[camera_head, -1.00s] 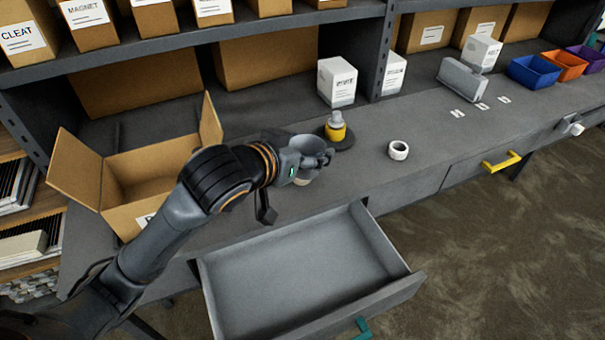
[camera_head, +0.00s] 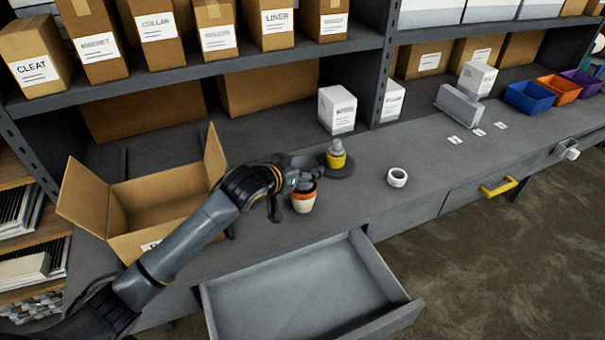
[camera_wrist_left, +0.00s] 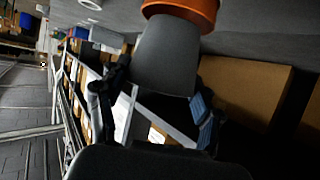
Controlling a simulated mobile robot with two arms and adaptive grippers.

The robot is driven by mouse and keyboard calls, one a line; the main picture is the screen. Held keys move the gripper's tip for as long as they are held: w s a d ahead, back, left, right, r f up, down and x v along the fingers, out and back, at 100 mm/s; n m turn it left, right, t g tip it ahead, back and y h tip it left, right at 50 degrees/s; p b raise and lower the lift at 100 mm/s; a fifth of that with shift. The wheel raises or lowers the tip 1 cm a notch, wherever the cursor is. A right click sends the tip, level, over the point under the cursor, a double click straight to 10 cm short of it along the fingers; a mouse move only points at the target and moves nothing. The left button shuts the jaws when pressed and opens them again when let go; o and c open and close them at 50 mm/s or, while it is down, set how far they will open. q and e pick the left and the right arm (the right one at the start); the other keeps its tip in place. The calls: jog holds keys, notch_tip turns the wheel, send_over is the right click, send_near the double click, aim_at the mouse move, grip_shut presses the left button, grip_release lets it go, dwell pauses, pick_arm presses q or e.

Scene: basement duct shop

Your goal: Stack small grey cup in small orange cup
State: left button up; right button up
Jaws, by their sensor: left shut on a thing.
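The small orange cup (camera_head: 303,200), with an orange rim and a paler body, stands on the bench. My left gripper (camera_head: 306,168) is directly above it. In the left wrist view my left gripper (camera_wrist_left: 158,104) is shut on the small grey cup (camera_wrist_left: 165,55), with a finger at each side. The grey cup's far end overlaps the orange cup (camera_wrist_left: 190,8) at the top of that view. I cannot tell whether it sits inside the orange rim or just above it. In the head view the gripper largely hides the grey cup. My right gripper is not in view.
A yellow bottle (camera_head: 337,159) on a dark round base (camera_head: 341,172) stands close right of the gripper. A white tape roll (camera_head: 397,178) lies farther right. An open carton (camera_head: 165,200) is at left, and an open drawer (camera_head: 310,290) juts out in front.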

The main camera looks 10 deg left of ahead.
pick_arm(q)
notch_tip(320, 180, down, 2)
jog(key=shift+w+f+p, duration=0.1)
jog(key=shift+f+p, duration=0.1)
jog(key=shift+p, duration=0.45)
jog(key=shift+f, duration=0.45)
jog(key=shift+f, duration=0.1)
jog(key=shift+f, duration=0.15)
jog(key=o, duration=1.1)
jog(key=shift+o, duration=0.2)
